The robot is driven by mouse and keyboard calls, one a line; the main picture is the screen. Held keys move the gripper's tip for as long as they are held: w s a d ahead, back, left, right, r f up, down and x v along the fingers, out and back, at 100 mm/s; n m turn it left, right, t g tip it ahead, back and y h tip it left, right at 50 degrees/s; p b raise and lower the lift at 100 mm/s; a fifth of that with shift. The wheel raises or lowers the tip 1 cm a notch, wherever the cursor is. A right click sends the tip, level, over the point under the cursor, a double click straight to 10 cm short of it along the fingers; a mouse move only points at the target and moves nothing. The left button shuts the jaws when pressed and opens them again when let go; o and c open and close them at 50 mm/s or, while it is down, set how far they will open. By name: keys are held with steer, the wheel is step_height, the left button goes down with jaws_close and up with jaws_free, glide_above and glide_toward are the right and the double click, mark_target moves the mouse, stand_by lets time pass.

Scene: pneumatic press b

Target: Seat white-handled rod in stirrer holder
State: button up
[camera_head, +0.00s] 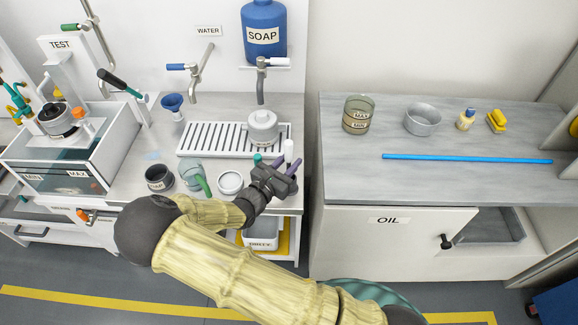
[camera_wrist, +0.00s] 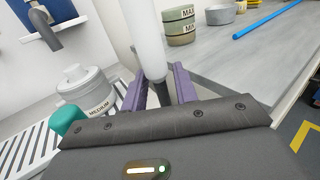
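The white-handled rod (camera_head: 289,151) stands upright near the right front corner of the bench. Its white handle also shows in the wrist view (camera_wrist: 148,40), running out of the top of the picture, with a dark grey part below. My gripper (camera_head: 286,162) has its two purple fingers apart, one on either side of the rod. In the wrist view the fingers (camera_wrist: 160,88) show gaps to the rod's grey part. A teal-topped item (camera_head: 257,158) stands just left of my gripper. The stirrer holder is not clearly visible; my gripper hides that area.
A lidded MEDIUM pot (camera_head: 263,128) sits on the slatted drain rack (camera_head: 205,139) behind. The right counter (camera_head: 450,180) holds a blue rod (camera_head: 465,158).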

mark_target(286, 149)
jaws_close()
steer(key=shift+r+p, duration=3.15)
steer(key=shift+r, duration=0.15)
steer(key=shift+s, duration=0.1)
steer(key=s+p, duration=0.4)
steer(key=s, duration=1.2)
steer(key=shift+a, duration=0.25)
steer(key=shift+w, duration=0.1)
stand_by(0.3)
